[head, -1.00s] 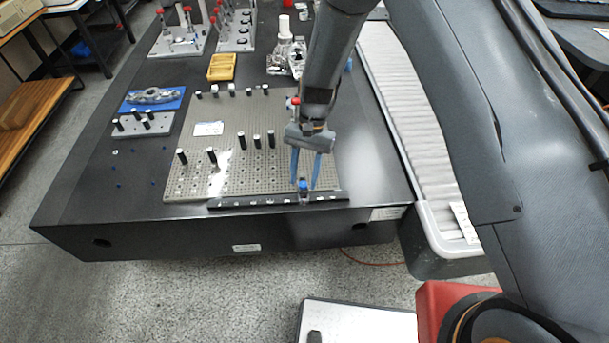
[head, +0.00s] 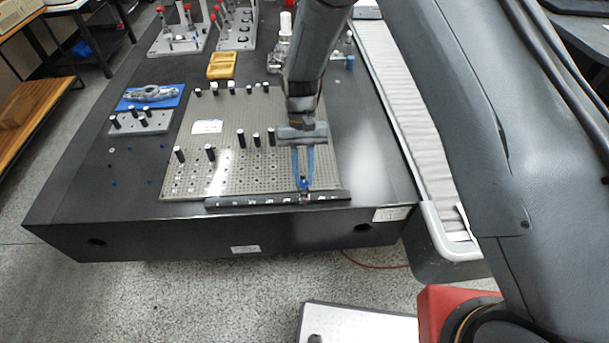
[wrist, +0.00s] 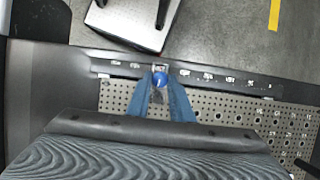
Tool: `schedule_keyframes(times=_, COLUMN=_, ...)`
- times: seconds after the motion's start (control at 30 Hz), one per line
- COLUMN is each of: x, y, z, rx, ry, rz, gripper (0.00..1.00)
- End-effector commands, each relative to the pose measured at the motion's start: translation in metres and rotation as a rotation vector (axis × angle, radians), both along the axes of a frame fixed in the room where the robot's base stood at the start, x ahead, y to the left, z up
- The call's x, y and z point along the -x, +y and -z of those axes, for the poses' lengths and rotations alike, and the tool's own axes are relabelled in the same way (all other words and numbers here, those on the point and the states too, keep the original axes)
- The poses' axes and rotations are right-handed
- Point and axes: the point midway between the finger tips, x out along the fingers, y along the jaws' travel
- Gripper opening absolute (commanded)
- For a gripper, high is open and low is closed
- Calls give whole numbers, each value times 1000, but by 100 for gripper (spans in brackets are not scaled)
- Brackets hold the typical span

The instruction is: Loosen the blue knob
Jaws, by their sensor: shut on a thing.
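The blue knob (head: 304,183) stands at the front edge of the perforated plate, by the black rail with pale labels (head: 250,201). In the wrist view the blue knob (wrist: 160,79) shows as a round blue cap between the tips of the blue fingers. My gripper (head: 304,180) reaches down from above and is shut on the knob; it also shows in the wrist view (wrist: 160,84). The fingers partly hide the knob's sides. A small metallic part shows just beyond the knob in the wrist view.
The perforated plate (head: 225,175) carries several black posts with white tops, the nearest just left of my gripper. A yellow tray (head: 221,65) and a blue mat (head: 130,104) lie farther back. A conveyor (head: 415,140) runs along the right of the black table.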

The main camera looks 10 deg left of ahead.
Motion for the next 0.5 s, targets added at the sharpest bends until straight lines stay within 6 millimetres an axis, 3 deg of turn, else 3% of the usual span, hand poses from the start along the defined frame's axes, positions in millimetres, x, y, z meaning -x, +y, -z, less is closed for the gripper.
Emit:
schedule_keyframes(times=0.13, x=0, y=0, z=0, rx=1, ry=1, rz=2, gripper=0)
schedule_keyframes(times=0.17, x=0, y=0, z=0, rx=1, ry=1, rz=2, gripper=23)
schedule_keyframes(times=0.27, x=0, y=0, z=0, rx=1, ry=1, rz=2, gripper=39)
schedule_keyframes(times=0.5, x=0, y=0, z=0, rx=0, ry=0, rz=3, gripper=39)
